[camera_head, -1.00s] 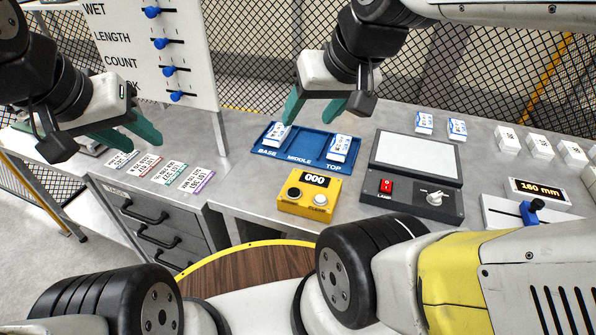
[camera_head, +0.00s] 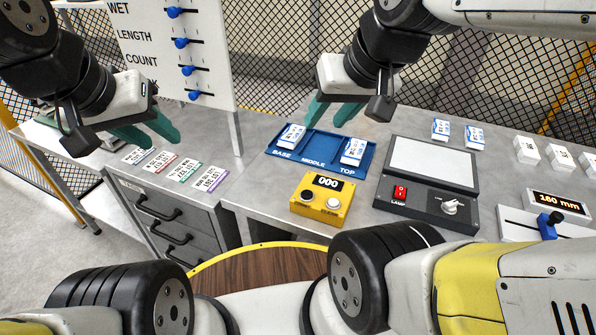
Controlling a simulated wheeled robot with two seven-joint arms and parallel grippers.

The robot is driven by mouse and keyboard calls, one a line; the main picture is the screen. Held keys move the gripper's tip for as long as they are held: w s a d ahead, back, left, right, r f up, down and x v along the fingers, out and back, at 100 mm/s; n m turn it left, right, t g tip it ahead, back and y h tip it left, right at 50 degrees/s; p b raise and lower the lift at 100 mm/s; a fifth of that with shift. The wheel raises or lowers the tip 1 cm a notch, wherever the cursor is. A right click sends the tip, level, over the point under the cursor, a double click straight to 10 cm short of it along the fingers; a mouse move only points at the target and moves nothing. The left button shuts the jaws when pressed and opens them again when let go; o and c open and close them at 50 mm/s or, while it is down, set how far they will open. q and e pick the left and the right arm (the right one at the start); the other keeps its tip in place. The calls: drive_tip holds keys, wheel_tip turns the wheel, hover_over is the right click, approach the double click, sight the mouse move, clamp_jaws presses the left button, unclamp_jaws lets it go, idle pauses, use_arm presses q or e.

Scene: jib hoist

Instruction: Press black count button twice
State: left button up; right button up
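The yellow counter box (camera_head: 320,199) stands on the grey bench in the middle of the head view. Its display (camera_head: 328,183) reads 000. The black count button (camera_head: 307,194) is on its left side, and a pale button (camera_head: 333,203) marked CLEAR is on its right. My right gripper (camera_head: 330,112) has green fingers spread apart and empty, above and behind the box near the blue tray. My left gripper (camera_head: 155,130) has green fingers apart and empty, over the left bench near the coloured cards, away from the box.
A blue tray (camera_head: 325,144) marked BASE, MIDDLE, TOP holds white-and-blue boxes at BASE and TOP. A lamp panel (camera_head: 428,180) with a red switch stands right of the counter box. A white board (camera_head: 180,50) with blue sliders stands at the back left.

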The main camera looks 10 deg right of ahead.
clamp_jaws()
idle(1.4)
